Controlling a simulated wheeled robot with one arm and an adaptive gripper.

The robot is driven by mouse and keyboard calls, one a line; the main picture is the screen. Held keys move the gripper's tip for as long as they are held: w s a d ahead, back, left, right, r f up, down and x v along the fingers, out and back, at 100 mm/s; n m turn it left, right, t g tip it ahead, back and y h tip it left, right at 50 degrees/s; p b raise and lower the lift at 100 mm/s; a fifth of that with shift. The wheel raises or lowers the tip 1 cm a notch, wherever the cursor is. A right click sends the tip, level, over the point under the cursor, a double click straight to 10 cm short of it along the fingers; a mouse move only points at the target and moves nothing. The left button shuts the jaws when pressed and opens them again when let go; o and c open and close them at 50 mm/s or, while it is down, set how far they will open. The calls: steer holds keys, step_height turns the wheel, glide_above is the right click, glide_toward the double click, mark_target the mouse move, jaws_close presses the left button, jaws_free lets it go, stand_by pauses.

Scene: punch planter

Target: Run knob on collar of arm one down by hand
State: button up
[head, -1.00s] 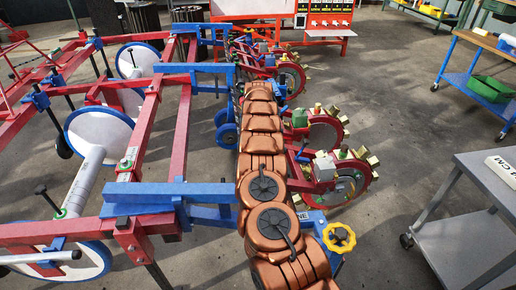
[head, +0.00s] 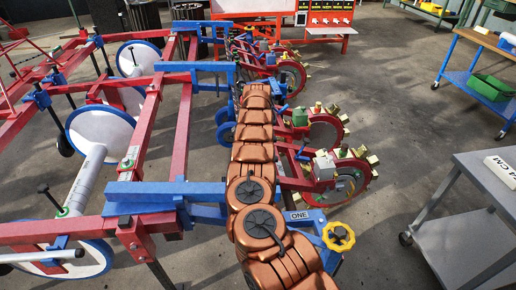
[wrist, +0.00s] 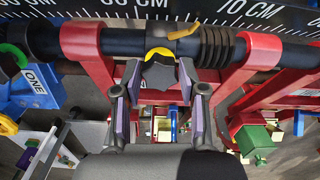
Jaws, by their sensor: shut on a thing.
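In the wrist view a dark lobed knob (wrist: 158,74) with a yellow band behind it sits on a dark collar on the round black shaft (wrist: 135,42). My gripper (wrist: 158,82) has its two fingers on either side of this knob and is shut on it. The knob's underside and the stem behind it are hidden. A blue plate marked ONE (wrist: 35,85) shows at the left; it also shows in the head view (head: 298,215), right of my copper arm. My gripper is hidden in the head view.
A coil spring (wrist: 217,46) and red arm clamps (wrist: 262,52) flank the collar closely. A black scale strip (wrist: 200,12) runs behind the shaft. In the head view a yellow handwheel (head: 338,236) stands near plate ONE. A grey cart (head: 470,240) stands right, with clear floor between.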

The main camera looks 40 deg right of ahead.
steer(key=shift+d, duration=0.1)
stand_by(0.5)
steer(key=o, duration=1.1)
steer(key=shift+r, duration=0.1)
step_height(320, 180, up, 12)
steer(key=shift+f, duration=0.1)
